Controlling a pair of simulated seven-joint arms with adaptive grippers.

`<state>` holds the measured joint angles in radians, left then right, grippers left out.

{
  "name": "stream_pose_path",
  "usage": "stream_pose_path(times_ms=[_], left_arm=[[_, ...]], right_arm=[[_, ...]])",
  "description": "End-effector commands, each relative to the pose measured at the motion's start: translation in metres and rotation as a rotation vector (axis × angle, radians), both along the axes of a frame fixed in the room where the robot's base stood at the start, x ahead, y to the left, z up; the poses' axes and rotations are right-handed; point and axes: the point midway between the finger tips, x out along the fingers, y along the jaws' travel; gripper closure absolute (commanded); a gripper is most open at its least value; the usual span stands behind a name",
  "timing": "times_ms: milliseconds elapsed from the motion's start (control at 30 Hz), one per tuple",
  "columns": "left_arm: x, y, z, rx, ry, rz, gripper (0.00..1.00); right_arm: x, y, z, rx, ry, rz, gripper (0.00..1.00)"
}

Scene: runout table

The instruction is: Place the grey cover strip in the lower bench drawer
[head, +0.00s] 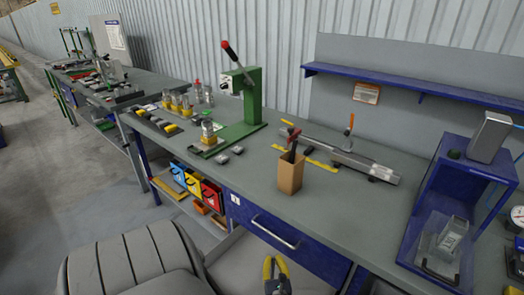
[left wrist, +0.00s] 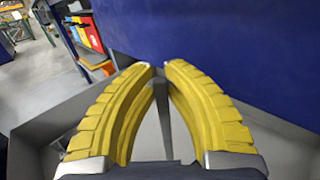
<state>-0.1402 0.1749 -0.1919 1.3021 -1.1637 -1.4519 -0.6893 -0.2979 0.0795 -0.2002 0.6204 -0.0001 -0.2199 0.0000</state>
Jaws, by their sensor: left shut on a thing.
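My left gripper (head: 276,263) has yellow fingers and is low in front of the bench, above an open grey drawer. In the left wrist view its fingertips (left wrist: 160,68) are closed on a thin grey strip (left wrist: 162,112), which appears to be the cover strip. Most of the strip is hidden by the fingers and palm. The lower bench drawer (head: 232,252) is pulled out, below the shut blue upper drawer (head: 290,248); its grey rim also shows in the left wrist view (left wrist: 50,112). My right gripper is not in view.
On the bench (head: 245,175) stand a green lever press (head: 250,105), a cardboard box of tools (head: 290,175), a long grey rail (head: 345,158) and a blue open-fronted case (head: 447,200). Coloured bins (head: 192,188) sit on the shelf left of the drawers.

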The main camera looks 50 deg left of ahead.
Motion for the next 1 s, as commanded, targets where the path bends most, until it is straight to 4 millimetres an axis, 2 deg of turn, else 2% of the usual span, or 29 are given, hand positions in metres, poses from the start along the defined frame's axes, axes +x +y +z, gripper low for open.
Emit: stream_pose_path(times_ms=[100, 333, 567, 800, 1000], left_arm=[[-0.006, 0.024, 0.001, 0.002, -0.001, 0.000, 1.00], [-0.013, 0.052, 0.000, 0.001, 0.000, -0.001, 1.00], [-0.015, 0.058, -0.003, -0.001, 0.001, 0.000, 1.00], [-0.014, 0.058, -0.026, 0.001, 0.003, 0.000, 1.00], [-0.014, 0.058, -0.035, 0.001, 0.001, 0.000, 1.00]], right_arm=[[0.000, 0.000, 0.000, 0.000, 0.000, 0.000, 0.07], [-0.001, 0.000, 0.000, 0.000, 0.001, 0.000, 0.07], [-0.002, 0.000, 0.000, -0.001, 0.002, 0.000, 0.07], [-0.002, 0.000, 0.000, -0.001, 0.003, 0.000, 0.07], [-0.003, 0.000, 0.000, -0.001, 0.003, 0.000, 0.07]])
